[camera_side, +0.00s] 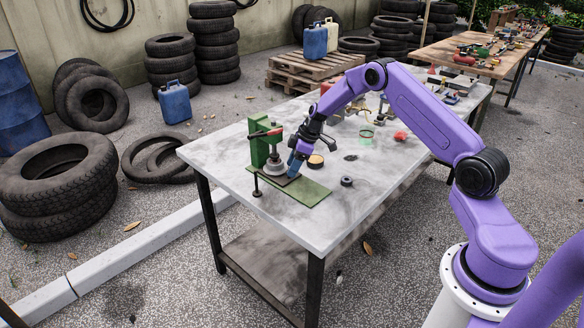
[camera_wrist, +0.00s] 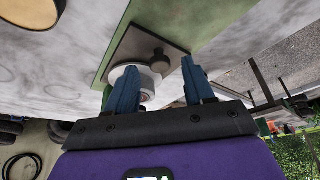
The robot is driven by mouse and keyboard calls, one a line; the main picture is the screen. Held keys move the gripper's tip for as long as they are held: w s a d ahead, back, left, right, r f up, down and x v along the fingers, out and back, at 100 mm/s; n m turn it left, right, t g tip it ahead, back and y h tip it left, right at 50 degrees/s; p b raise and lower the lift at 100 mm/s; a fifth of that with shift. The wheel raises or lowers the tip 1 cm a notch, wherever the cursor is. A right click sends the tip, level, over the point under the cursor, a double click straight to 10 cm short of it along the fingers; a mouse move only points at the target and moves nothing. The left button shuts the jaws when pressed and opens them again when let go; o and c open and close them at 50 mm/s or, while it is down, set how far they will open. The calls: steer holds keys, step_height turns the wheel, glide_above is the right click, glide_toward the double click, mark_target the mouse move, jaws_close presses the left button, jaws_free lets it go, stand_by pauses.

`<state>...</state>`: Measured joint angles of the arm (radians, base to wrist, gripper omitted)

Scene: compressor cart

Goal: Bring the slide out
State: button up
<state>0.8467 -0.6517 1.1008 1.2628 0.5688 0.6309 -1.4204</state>
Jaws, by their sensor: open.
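A green press-like stand (camera_side: 258,146) stands at the near left part of the table, with a red handle and a grey round part (camera_side: 276,166) under its head. A dark flat plate, likely the slide (camera_side: 284,179), lies on the green base (camera_side: 312,193) below it. In the wrist view the dark plate (camera_wrist: 135,48) carries a small brownish knob (camera_wrist: 158,61), with a white round part (camera_wrist: 123,74) beside it. My gripper (camera_side: 294,170) is over the plate. Its blue fingers (camera_wrist: 158,72) are open, with the knob showing between the fingertips. Any contact is unclear.
A black ring (camera_side: 346,181) and a round tan-topped tin (camera_side: 316,160) sit on the table (camera_side: 225,152) near the base. A green clear cup (camera_side: 366,133) and a red ball (camera_side: 400,136) are farther right. The table's front left corner is clear.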

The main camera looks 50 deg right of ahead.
steer(key=shift+w+a+f, duration=0.2)
steer(key=shift+f, duration=0.3)
jaws_close()
steer(key=s, duration=1.5)
steer(key=shift+s+d, duration=0.1)
steer(key=shift+s, duration=0.05)
steer(key=shift+c, duration=0.4)
jaws_free()
steer(key=shift+s, duration=0.1)
steer(key=shift+o, duration=0.4)
